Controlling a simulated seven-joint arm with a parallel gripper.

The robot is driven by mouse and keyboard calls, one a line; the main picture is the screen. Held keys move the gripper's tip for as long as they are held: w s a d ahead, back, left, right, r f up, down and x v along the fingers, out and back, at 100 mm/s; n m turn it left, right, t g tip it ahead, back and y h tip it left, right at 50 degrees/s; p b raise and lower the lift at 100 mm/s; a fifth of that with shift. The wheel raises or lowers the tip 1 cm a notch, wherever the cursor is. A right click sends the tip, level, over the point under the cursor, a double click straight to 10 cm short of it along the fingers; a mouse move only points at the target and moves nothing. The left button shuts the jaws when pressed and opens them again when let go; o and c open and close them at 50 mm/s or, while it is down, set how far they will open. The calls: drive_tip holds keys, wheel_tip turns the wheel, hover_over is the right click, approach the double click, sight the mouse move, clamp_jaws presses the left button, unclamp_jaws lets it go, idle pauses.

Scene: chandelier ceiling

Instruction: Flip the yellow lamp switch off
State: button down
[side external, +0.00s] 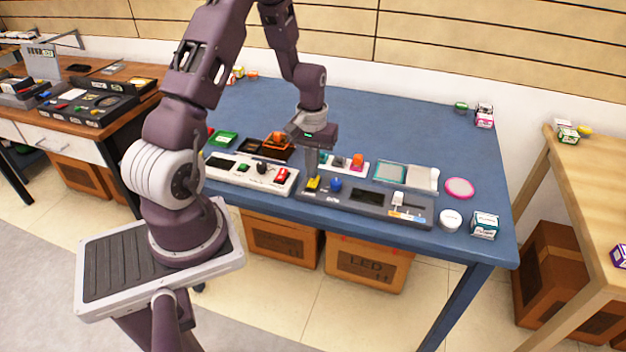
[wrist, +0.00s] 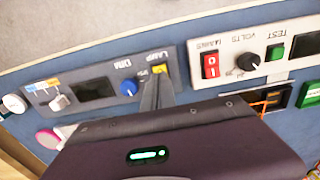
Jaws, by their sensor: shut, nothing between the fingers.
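The yellow lamp switch (side external: 313,184) sits at the left end of a dark grey panel (side external: 350,207) on the blue table. It also shows in the wrist view (wrist: 160,69), beside the printed word LAMP. My gripper (side external: 312,172) is shut and empty, pointing down at the switch. In the wrist view the fingertips (wrist: 157,80) are right at the switch and cover part of it. I cannot tell whether they touch it or which way the switch is tilted. A blue knob (wrist: 128,88) marked DIM is beside it.
A white panel (side external: 246,172) with a red switch (wrist: 210,64), a black knob and a green button stands to the left. A small panel with an orange knob (side external: 357,160) stands behind. A white round container (side external: 451,219) and a small box (side external: 484,225) are at the right.

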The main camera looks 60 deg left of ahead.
sight(312, 184)
wheel_tip(312, 184, up, 5)
drive_tip(key=shift+f, duration=0.1)
idle(0.3)
drive_tip(key=s+d+r+m+t, duration=0.1)
drive_tip(key=d+r+m, duration=0.1)
drive_tip(key=d+r, duration=0.5)
drive_tip(key=s+d+r+m+t, duration=0.1)
drive_tip(key=s+d+r+m, duration=0.1)
drive_tip(key=d+r, duration=0.5)
drive_tip(key=s+d+r+m+t, duration=0.1)
drive_tip(key=s+d+r+m, duration=0.1)
drive_tip(key=s+d+r, duration=0.2)
drive_tip(key=s+d+r+m+t, duration=0.2)
drive_tip(key=s+d+r+m, duration=0.1)
drive_tip(key=s, duration=0.6)
drive_tip(key=shift+s+d+r+t, duration=0.2)
drive_tip(key=shift+d+r+t, duration=0.1)
drive_tip(key=shift+d+r, duration=0.25)
drive_tip(key=shift+a, duration=0.1)
